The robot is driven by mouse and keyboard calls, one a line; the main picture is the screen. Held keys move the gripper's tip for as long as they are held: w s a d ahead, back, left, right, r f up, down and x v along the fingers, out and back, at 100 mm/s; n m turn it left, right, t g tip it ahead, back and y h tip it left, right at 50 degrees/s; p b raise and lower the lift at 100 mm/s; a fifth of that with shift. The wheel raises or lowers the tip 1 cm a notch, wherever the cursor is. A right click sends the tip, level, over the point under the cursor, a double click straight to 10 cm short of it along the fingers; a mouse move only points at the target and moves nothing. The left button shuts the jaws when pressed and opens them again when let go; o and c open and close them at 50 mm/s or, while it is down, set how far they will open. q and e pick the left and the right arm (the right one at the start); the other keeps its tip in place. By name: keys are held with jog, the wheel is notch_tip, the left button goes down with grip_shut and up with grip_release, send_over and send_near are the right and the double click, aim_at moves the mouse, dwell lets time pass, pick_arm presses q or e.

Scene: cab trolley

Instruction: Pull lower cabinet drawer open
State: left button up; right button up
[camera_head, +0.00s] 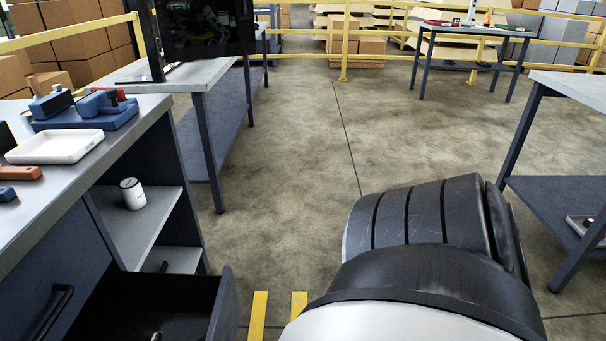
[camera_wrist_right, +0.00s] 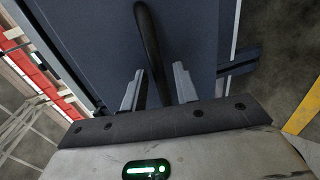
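The dark blue cabinet (camera_head: 50,255) stands at the left in the head view. In the right wrist view a dark blue front panel (camera_wrist_right: 90,35) carries a curved black handle (camera_wrist_right: 148,40). My right gripper (camera_wrist_right: 157,88) has its two fingers apart on either side of the handle, with gaps visible. In the head view my right arm hides that gripper. My left gripper is not in view.
A white can (camera_head: 132,193) stands on an open shelf. Another workbench (camera_head: 570,90) is at the right. The concrete floor (camera_head: 290,150) between is clear.

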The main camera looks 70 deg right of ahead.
pick_arm(q)
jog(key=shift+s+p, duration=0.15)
jog(key=shift+p, duration=0.3)
pick_arm(e)
jog(key=v, duration=1.5)
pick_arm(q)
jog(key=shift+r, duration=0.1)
pick_arm(e)
jog(key=shift+a, duration=0.1)
